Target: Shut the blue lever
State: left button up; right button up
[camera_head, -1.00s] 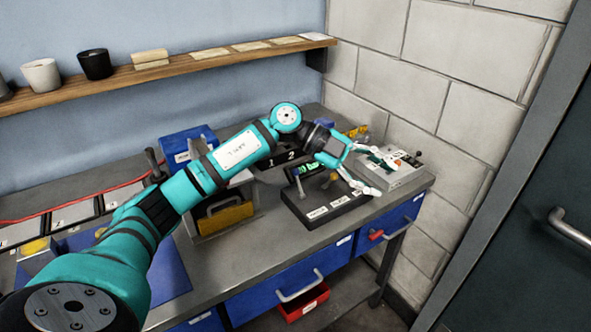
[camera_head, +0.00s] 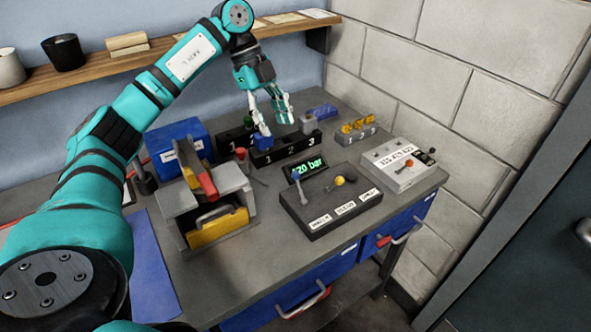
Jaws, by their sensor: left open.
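My left gripper (camera_head: 274,119) points down, open, behind and left of the panel, apart from the blue lever. It is over a black numbered block (camera_head: 288,151) near a blue piece (camera_head: 262,140). My right gripper is out of view.
A grey box with a red-knobbed lever (camera_head: 408,164) stands on the right. A grey stand with a yellow part (camera_head: 217,228) and a red-handled tool (camera_head: 207,184) is on the left. Bare worktop (camera_head: 262,262) lies in front. A shelf (camera_head: 165,56) runs along the wall.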

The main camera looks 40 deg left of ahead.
pick_arm(q)
send_near(295, 172)
notch_tip(295, 172, down, 2)
jog(key=p+x, duration=0.1)
jog(key=x, duration=0.3)
jog(key=p+x, duration=0.1)
jog(key=x, duration=0.3)
jog(key=shift+d+f, duration=0.15)
jog(key=shift+d, duration=0.2)
jog(key=shift+f, duration=0.35)
jog(key=shift+d, duration=0.1)
jog(key=shift+c, duration=0.3)
jog(key=c, duration=0.5)
grip_shut()
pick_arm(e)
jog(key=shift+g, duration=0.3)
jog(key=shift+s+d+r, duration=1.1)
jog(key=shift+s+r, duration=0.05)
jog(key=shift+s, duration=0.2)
pick_arm(q)
jog(key=shift+w+r, duration=0.1)
